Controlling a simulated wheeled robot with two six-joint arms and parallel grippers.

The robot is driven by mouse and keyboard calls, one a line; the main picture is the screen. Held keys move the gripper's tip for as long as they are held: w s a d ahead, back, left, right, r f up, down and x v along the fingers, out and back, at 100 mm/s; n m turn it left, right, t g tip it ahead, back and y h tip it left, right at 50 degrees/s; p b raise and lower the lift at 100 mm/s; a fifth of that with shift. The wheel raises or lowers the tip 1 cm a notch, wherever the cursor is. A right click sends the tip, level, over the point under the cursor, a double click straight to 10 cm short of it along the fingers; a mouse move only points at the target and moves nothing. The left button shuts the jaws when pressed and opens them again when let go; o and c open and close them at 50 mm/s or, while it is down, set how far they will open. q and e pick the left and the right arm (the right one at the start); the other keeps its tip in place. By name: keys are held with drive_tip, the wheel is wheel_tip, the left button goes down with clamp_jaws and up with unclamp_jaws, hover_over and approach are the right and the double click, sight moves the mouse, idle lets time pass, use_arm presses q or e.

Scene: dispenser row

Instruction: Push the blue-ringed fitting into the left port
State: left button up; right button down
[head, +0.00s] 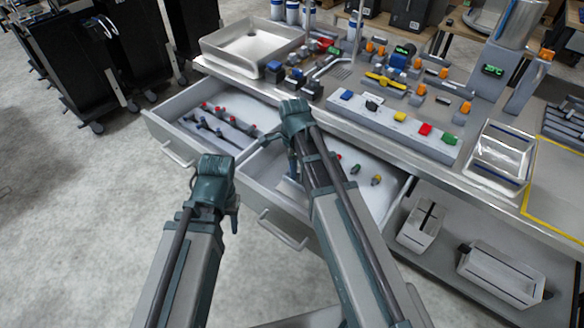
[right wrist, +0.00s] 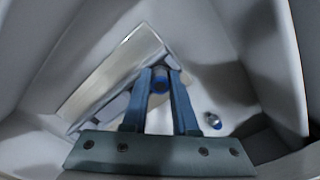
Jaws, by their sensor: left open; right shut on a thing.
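My right gripper (right wrist: 160,74) is shut on a fitting with a blue ring (right wrist: 160,85), low inside the right-hand drawer. Its fingers partly cover the fitting. In the head view the right gripper (head: 292,166) points down into this drawer and the fitting is hidden. A grey metal block (right wrist: 112,82) lies beside the fingers. A second small fitting with a blue end (right wrist: 214,121) lies apart on the drawer floor. My left gripper (head: 234,216) is open and empty, in front of the drawers. I cannot pick out the left port.
The right-hand drawer (head: 385,211) holds small coloured fittings, its walls close around my right gripper. The left-hand drawer (head: 157,127) holds red-tipped parts. The bench above carries a panel with coloured blocks (head: 398,130), a beige tray (head: 285,42) and a metal bin (head: 501,155).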

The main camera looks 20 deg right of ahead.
use_arm(q)
drive_tip(key=shift+a+f, duration=0.1)
drive_tip(key=shift+f, duration=0.55)
use_arm(e)
drive_tip(key=shift+s+d+f, duration=0.15)
drive_tip(key=shift+s+f, duration=0.2)
drive_tip(key=shift+f, duration=0.3)
drive_tip(key=c, duration=0.6)
unclamp_jaws()
drive_tip(key=shift+d, duration=0.1)
drive_tip(key=shift+w+d+r+p, duration=0.1)
drive_tip(key=shift+d+r+p, duration=0.25)
drive_tip(key=shift+r+p, duration=0.45)
drive_tip(key=p, duration=0.1)
drive_tip(key=r+p, duration=0.1)
drive_tip(key=shift+w+d+r+p, duration=0.2)
drive_tip(key=shift+r+p, duration=0.05)
drive_tip(key=shift+p, duration=0.15)
use_arm(q)
wheel_tip(320, 180, up, 16)
drive_tip(key=w+p, duration=0.1)
drive_tip(key=p, duration=1)
drive_tip(key=shift+d+f+p, duration=0.25)
drive_tip(key=shift+d+p, duration=0.15)
drive_tip(key=shift+d, duration=0.05)
use_arm(e)
wheel_tip(320, 180, up, 12)
drive_tip(key=a, duration=0.1)
drive_tip(key=shift+a, duration=0.35)
drive_tip(key=shift+s, duration=0.1)
